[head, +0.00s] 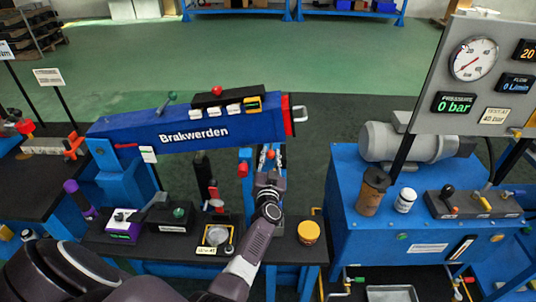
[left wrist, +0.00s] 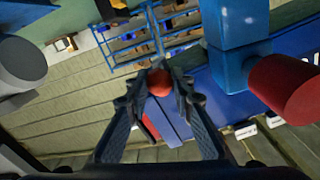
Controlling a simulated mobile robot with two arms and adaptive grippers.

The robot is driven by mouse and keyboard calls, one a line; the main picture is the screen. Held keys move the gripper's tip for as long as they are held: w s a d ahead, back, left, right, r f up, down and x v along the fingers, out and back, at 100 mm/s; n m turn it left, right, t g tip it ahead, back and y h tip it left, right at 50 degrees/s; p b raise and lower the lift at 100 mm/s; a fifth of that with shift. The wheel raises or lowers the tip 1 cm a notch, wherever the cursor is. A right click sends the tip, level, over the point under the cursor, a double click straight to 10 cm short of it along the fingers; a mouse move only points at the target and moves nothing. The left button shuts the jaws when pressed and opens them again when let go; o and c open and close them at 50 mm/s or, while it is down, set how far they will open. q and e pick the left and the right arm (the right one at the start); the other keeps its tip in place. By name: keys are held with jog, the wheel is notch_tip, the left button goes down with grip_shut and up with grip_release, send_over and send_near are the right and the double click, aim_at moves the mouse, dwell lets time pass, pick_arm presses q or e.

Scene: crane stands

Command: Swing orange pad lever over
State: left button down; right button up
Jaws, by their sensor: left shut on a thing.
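My left gripper (head: 269,163) reaches up over the front bench, in front of the blue upright at its back. Its fingers are closed around a small orange-red ball knob (head: 271,154). In the left wrist view the knob (left wrist: 160,82) sits between the two fingertips (left wrist: 160,88); its shaft is mostly hidden. Whether an orange pad lies under this lever cannot be seen. Another lever with a black knob (head: 448,191) stands on a dark block on the right blue bench, with small orange and yellow parts. My right gripper is not in view.
The blue boom marked Brakwerden (head: 193,134) lies left of the gripper. An orange-yellow jar (head: 309,232) stands just right of my forearm. A purple-based lever box (head: 123,228) is on the front bench. A gauge panel (head: 470,75) rises at right.

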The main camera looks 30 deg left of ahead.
pick_arm(q)
jog(key=shift+w+d, duration=0.15)
jog(key=shift+d, duration=0.15)
jog(key=shift+w+d+r+t+b, duration=0.15)
jog(key=shift+w+d+t+b, duration=0.1)
jog(key=shift+w+d, duration=0.25)
jog(key=shift+w+d+r+t+b, duration=0.2)
jog(key=shift+w+d, duration=0.2)
jog(key=shift+d, duration=0.15)
jog(key=c, duration=2.1)
grip_release()
jog(key=shift+o, duration=0.8)
jog(key=shift+d+f, duration=0.1)
